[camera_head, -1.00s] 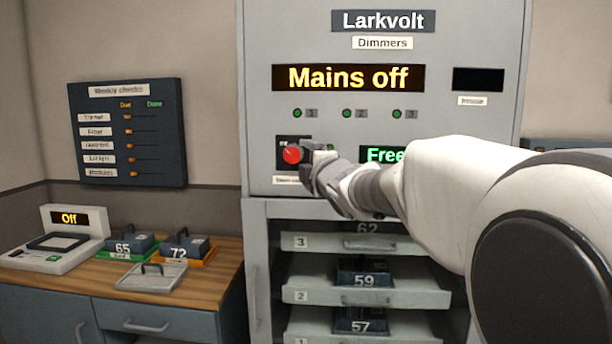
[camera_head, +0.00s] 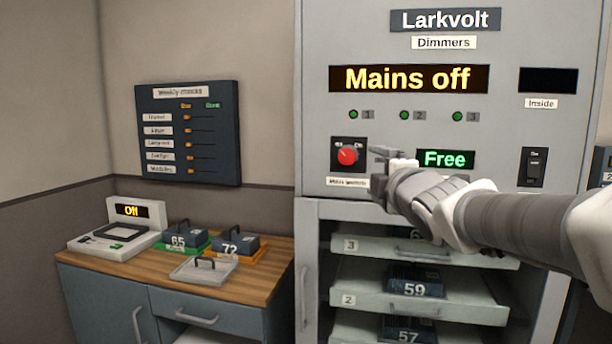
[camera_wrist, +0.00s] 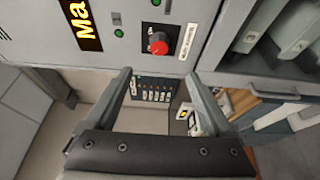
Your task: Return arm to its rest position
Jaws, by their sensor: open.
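My gripper (camera_head: 386,167) is at the front of the grey Larkvolt dimmer cabinet (camera_head: 312,100), just right of the red mains knob (camera_head: 347,155) and apart from it. My arm reaches in from the right side of the head view. In the wrist view my gripper (camera_wrist: 160,80) has its two fingers spread wide with nothing between them. The red knob (camera_wrist: 158,46) shows beyond the fingers there. The cabinet display (camera_head: 408,79) reads "Mains off" and a small green display (camera_head: 446,159) reads "Free".
Open shelves (camera_head: 420,306) with numbered modules are below my arm. A wooden counter (camera_head: 262,285) at left bears a tester (camera_head: 118,236) reading "Off", modules 65 (camera_head: 184,238) and 72 (camera_head: 236,244), and a grey tray (camera_head: 203,269). A weekly checks board (camera_head: 188,133) hangs on the wall.

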